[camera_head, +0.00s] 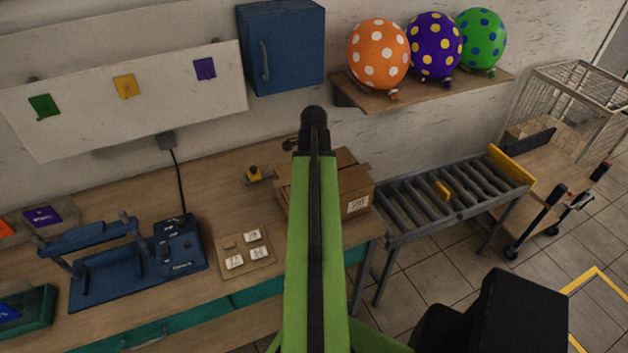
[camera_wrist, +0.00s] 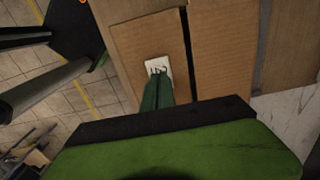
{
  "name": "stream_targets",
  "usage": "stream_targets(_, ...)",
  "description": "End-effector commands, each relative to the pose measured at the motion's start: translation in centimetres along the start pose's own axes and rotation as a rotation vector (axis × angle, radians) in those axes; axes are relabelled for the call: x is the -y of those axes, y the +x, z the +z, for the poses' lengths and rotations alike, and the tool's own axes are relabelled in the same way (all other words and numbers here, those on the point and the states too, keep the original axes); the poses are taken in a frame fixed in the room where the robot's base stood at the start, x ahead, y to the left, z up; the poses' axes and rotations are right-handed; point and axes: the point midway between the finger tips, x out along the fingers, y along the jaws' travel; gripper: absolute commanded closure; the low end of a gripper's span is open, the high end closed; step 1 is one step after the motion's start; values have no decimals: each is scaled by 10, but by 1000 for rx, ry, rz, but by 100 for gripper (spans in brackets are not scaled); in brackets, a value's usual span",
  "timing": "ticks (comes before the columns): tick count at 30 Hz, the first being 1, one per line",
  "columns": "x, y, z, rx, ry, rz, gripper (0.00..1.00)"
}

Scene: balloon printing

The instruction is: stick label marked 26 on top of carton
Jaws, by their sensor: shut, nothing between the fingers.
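The brown carton (camera_head: 357,185) stands on the wooden table, partly hidden behind my green arm. A white label (camera_head: 356,204) on its near right part carries a number that looks like 26 or 28. In the wrist view the carton (camera_wrist: 218,60) fills the middle, with a dark seam across it. A white label (camera_wrist: 157,66) lies flat on the cardboard there. My gripper (camera_wrist: 158,80) is shut and empty, its green fingertips at the label's lower edge; whether they touch it I cannot tell. The head view does not show my gripper.
A small board (camera_head: 262,268) holds three numbered labels (camera_head: 252,236). A yellow-handled stamp (camera_head: 255,174) and a blue press (camera_head: 110,272) are on the table. A roller conveyor (camera_head: 450,200) adjoins the table at right. Balloons (camera_head: 378,55) sit on a wall shelf.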

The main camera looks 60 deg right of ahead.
Motion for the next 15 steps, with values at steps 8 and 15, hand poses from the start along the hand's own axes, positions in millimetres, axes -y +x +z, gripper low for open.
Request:
stream_targets(8,0,5,0,0,0,0,100)
stream_targets(15,0,9,0,0,0,0,100)
